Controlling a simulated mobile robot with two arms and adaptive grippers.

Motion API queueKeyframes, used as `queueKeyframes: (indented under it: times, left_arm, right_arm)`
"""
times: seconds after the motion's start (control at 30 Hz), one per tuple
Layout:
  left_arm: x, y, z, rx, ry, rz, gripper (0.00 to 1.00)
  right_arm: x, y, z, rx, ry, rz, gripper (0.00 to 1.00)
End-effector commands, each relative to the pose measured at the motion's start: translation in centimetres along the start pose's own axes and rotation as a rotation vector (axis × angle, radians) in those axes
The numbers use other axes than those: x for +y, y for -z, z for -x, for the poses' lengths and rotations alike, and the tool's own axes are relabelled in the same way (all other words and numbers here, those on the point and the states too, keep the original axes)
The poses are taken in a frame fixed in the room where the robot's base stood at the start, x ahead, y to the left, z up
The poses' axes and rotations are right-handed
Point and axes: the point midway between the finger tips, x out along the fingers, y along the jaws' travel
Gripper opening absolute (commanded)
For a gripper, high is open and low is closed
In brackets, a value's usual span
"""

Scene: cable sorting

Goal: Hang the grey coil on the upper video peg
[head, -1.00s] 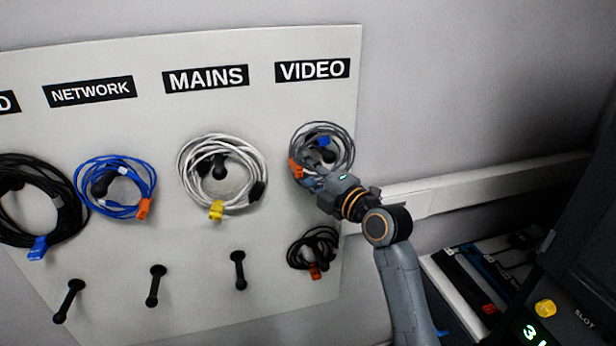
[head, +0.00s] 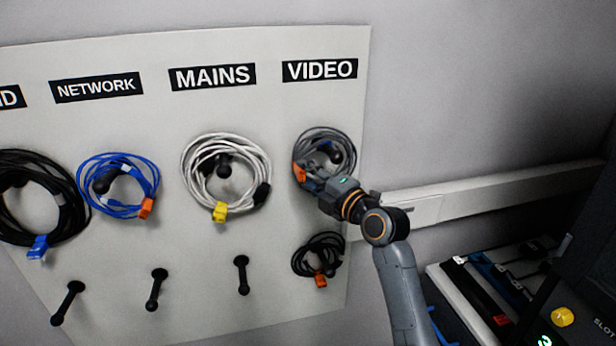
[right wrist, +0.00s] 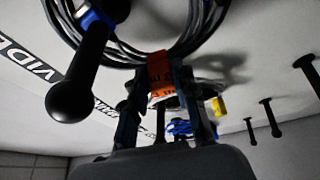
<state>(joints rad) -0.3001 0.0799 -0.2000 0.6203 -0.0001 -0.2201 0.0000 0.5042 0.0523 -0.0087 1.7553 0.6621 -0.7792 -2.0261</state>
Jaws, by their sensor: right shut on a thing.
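The grey coil (head: 327,141) is at the upper video peg (head: 335,156), under the VIDEO label (head: 320,70). The peg's knob shows inside the loop. In the right wrist view the peg (right wrist: 85,70) passes in front of the coil (right wrist: 140,50), and the coil curves around its base, with a blue band (right wrist: 97,18) beside it. My right gripper (head: 314,184) is shut on the coil's lower part, by its orange tag (right wrist: 160,72). Whether the coil rests on the peg is hard to tell. My left gripper is not in view.
A small black coil (head: 318,258) hangs on the lower video peg, below my gripper. A white coil (head: 226,185) hangs to the left, then a blue coil (head: 118,185) and a black coil (head: 40,200). Several lower pegs are bare. A wall rail (head: 470,190) runs right of the board.

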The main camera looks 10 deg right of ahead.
Motion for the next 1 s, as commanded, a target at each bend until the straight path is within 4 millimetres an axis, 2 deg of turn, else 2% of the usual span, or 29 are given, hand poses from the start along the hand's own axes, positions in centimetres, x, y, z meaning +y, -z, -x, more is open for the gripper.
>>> queueKeyframes:
  times: [0.4, 0.43, 0.5, 0.57, 0.87, 1.0]
  left_arm:
    - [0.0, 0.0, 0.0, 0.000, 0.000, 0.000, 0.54]
    - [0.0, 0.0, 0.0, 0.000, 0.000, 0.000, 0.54]
    - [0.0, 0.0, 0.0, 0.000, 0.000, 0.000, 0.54]
    - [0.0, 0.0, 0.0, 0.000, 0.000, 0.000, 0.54]
    - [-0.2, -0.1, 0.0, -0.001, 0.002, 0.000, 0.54]
    - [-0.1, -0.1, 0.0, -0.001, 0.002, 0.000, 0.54]
  right_arm:
    - [-0.5, 0.1, 0.0, 0.004, 0.011, -0.004, 0.00]
    - [-0.6, 0.1, 0.0, 0.004, 0.012, -0.005, 0.30]
    - [-0.6, 0.1, 0.0, 0.004, 0.012, -0.005, 0.44]
    - [-0.5, 0.1, 0.0, 0.004, 0.011, -0.004, 0.54]
    - [-0.5, 0.1, 0.0, 0.003, 0.010, -0.004, 0.54]
    - [-0.5, 0.0, 1.0, 0.001, 0.009, -0.002, 0.54]
